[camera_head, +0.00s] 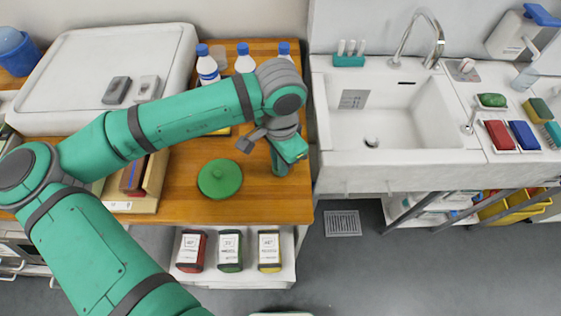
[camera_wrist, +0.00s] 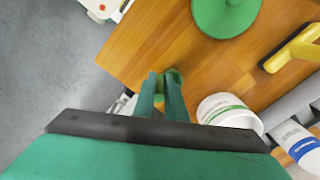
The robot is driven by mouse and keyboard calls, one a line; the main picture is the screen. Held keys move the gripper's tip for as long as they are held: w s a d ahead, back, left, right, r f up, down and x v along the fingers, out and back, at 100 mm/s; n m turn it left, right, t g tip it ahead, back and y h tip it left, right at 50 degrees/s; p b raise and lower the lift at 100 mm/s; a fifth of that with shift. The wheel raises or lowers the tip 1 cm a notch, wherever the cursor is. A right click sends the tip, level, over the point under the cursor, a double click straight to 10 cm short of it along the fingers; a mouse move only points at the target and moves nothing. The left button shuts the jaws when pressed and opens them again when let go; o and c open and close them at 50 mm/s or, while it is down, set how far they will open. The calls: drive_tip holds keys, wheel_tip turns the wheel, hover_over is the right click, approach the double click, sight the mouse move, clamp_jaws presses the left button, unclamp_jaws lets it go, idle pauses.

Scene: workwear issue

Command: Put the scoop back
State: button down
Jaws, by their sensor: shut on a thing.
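My gripper (camera_wrist: 163,88) points down over the right part of the wooden counter (camera_head: 285,205). In the head view my gripper (camera_head: 280,163) is partly covered by my own wrist. Its fingers are shut on a small green piece, the scoop (camera_wrist: 173,75), mostly hidden between the fingertips. A white tub with a green band (camera_wrist: 228,110) stands close to the right of the fingers in the wrist view. A round green lid with a knob (camera_head: 219,179) lies on the counter, left of my gripper; it also shows in the wrist view (camera_wrist: 222,18).
A yellow-handled tool with a black edge (camera_wrist: 292,47) lies near the tub. White bottles with blue caps (camera_head: 207,66) stand at the back. A sink (camera_head: 390,115) adjoins on the right. Labelled packs (camera_head: 230,250) sit on the shelf below. The counter's front is clear.

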drive_tip(key=shift+s+f, duration=0.15)
drive_tip(key=shift+s, duration=0.05)
drive_tip(key=c, duration=1.8)
unclamp_jaws()
wheel_tip(320, 180, up, 12)
drive_tip(key=shift+r, duration=0.2)
drive_tip(key=shift+w, duration=0.1)
